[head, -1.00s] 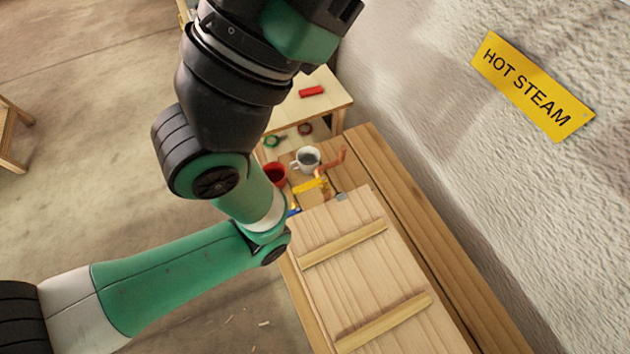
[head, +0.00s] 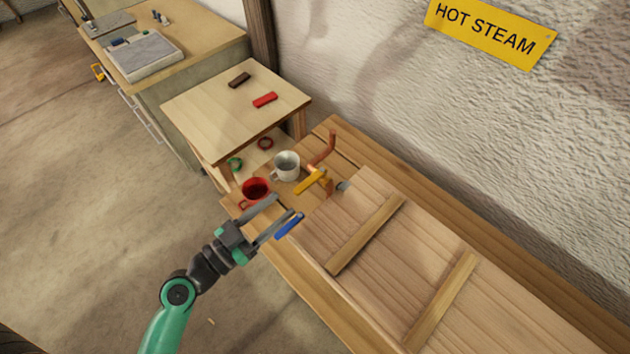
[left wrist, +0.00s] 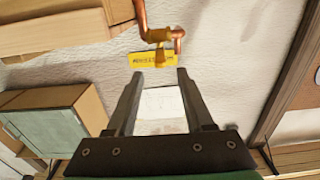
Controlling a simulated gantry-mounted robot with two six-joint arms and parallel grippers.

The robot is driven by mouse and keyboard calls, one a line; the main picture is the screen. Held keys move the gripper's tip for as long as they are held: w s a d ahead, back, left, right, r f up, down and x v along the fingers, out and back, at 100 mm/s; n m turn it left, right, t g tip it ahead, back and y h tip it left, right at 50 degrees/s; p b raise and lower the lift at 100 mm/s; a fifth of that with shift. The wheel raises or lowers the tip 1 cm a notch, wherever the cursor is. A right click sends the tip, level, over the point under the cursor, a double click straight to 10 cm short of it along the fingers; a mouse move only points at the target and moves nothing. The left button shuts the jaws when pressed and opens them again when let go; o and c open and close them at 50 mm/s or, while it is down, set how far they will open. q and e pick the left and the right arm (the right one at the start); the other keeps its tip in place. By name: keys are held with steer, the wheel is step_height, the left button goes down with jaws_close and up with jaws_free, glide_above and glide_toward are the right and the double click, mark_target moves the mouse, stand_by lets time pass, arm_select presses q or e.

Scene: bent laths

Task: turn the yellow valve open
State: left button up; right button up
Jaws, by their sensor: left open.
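The yellow valve handle (head: 310,181) sits on a copper pipe (head: 331,150) at the far end of the bench, by the wooden panel. The handle points toward the lower left in the head view. In the left wrist view the brass valve (left wrist: 158,36) and copper pipe (left wrist: 141,14) show beyond the fingertips, near the top. My left gripper (head: 288,207) is open, with nothing between its fingers. It is apart from the yellow handle, to its lower left. My right gripper is not in view.
A blue handle-like piece (head: 289,225) lies close to my left fingers. A red mug (head: 255,188) and a white mug (head: 287,166) stand near the valve. The slatted wooden panel (head: 365,270) fills the near bench. A yellow HOT STEAM sign (head: 490,32) is on the wall.

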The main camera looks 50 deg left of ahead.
mark_target(315, 176)
arm_select(q)
steer(key=w+p, duration=0.2)
steer(key=w, duration=0.3)
steer(key=w+p, duration=0.1)
steer(key=w, duration=0.4)
steer(key=shift+w+a+r+p, duration=0.15)
steer(key=shift+w+r+p, duration=0.05)
steer(key=shift+w+p, duration=0.2)
steer(key=shift+w+f, duration=0.1)
steer(key=shift+w, duration=0.3)
jaws_close()
stand_by(0.5)
